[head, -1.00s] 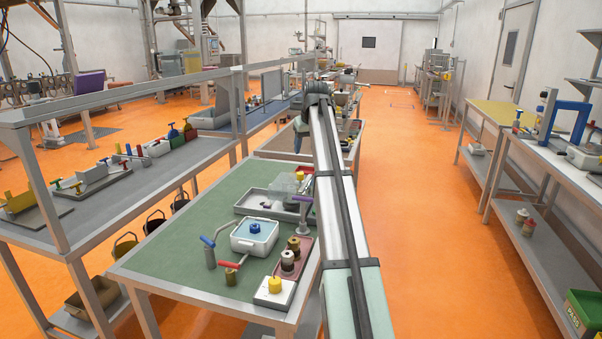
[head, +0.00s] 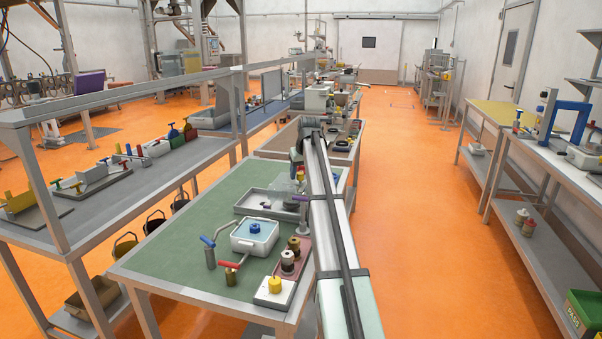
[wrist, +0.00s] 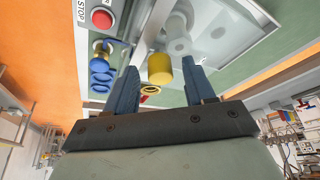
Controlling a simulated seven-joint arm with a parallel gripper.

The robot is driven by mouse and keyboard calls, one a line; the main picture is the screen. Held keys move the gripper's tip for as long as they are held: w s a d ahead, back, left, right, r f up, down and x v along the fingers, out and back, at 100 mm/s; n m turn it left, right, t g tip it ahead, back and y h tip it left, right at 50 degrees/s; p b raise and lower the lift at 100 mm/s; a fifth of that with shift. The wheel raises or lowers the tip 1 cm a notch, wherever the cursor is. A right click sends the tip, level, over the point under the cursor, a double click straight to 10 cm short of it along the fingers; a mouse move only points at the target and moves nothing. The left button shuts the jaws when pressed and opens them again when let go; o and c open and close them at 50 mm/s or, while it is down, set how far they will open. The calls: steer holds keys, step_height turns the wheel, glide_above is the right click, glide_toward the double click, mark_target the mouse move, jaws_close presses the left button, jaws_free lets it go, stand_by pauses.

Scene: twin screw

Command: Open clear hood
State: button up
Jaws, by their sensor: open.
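The clear hood (head: 283,186) is a see-through cover at the far right part of the green table, partly hidden by my arm in the head view. In the wrist view the clear hood (wrist: 207,28) shows grey round parts through it. A yellow cylindrical knob (wrist: 160,69) stands at its near edge. My gripper (wrist: 160,65) is open, with one blue-grey finger on each side of the knob in the picture. I see no finger closed on it, and cannot tell how deep the knob sits between them. The hood looks shut.
A red stop button (wrist: 101,19) and blue knobs (wrist: 101,72) lie left of the gripper. On the green table (head: 165,240) are a grey tray (head: 262,205), a white box with a blue knob (head: 254,236), and a white block with a yellow knob (head: 275,288).

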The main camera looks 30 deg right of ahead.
steer(key=shift+c, duration=0.2)
jaws_close()
stand_by(0.3)
